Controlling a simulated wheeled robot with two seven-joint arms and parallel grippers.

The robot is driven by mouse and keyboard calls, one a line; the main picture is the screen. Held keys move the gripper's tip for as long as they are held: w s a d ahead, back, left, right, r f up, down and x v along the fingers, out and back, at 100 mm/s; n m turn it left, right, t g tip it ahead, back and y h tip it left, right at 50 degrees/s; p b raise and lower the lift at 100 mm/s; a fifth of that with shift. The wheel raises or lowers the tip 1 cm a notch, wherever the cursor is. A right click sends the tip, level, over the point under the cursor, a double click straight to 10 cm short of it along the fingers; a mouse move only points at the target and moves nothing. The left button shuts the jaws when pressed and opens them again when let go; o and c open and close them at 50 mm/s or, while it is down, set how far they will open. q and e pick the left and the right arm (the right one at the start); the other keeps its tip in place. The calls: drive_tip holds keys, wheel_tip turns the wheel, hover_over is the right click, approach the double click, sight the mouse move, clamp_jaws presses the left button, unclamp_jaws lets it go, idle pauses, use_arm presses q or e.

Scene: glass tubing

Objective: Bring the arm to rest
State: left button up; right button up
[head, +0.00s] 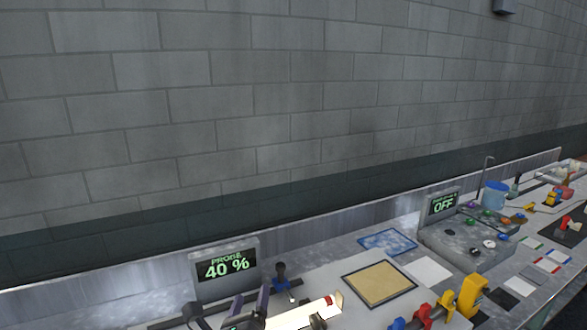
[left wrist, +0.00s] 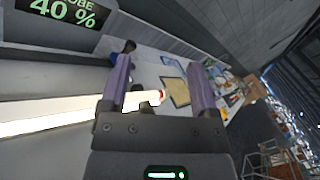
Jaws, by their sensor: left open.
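My left gripper (head: 250,298) is at the bottom edge of the head view, its purple fingers apart. In the left wrist view the gripper (left wrist: 160,76) is open, with a clear gap between its fingers. A bright white glass tube (head: 305,314) with a red mark near its right end lies just right of the gripper in the head view. In the left wrist view the tube (left wrist: 45,116) runs in from the left, passes behind the left finger and ends across the gap. I cannot tell whether it touches a finger. My right gripper is not in view.
A display reading 40 % (head: 226,268) stands close behind the gripper. A dark blue upright piece (head: 281,276) is beside it. To the right are a tan framed mat (head: 380,283), a yellow and red fixture (head: 470,297) and a panel reading OFF (head: 444,205). A block wall (head: 300,100) stands behind the bench.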

use_arm(q)
drive_tip(key=s+a+f+n+g+y, duration=0.35)
drive_tip(key=s+n, duration=0.35)
drive_tip(key=n, duration=0.3)
drive_tip(key=s+a+f+n+g+y, duration=0.3)
drive_tip(key=s+a+f+n+g, duration=0.15)
drive_tip(key=s+n, duration=0.4)
drive_tip(key=s+d+f+n+g+h, duration=0.15)
drive_tip(key=s+n+g+h, duration=0.45)
drive_tip(key=s+n, duration=0.7)
drive_tip(key=s+f+m+g+y+b, duration=0.1)
drive_tip(key=s+f+m+b, duration=0.2)
drive_tip(key=f, duration=1)
drive_tip(key=s+f+g+y+b, duration=0.1)
drive_tip(key=s+f+g+b, duration=0.2)
drive_tip(key=f, duration=1)
drive_tip(key=s+a+f+b, duration=0.3)
drive_tip(key=s+f+b, duration=0.4)
drive_tip(key=s+f, duration=0.6)
wheel_tip(320, 180, down, 4)
drive_tip(key=shift+s+a+r+m, duration=0.2)
drive_tip(key=shift+s+m, duration=0.1)
drive_tip(key=shift+m, duration=0.05)
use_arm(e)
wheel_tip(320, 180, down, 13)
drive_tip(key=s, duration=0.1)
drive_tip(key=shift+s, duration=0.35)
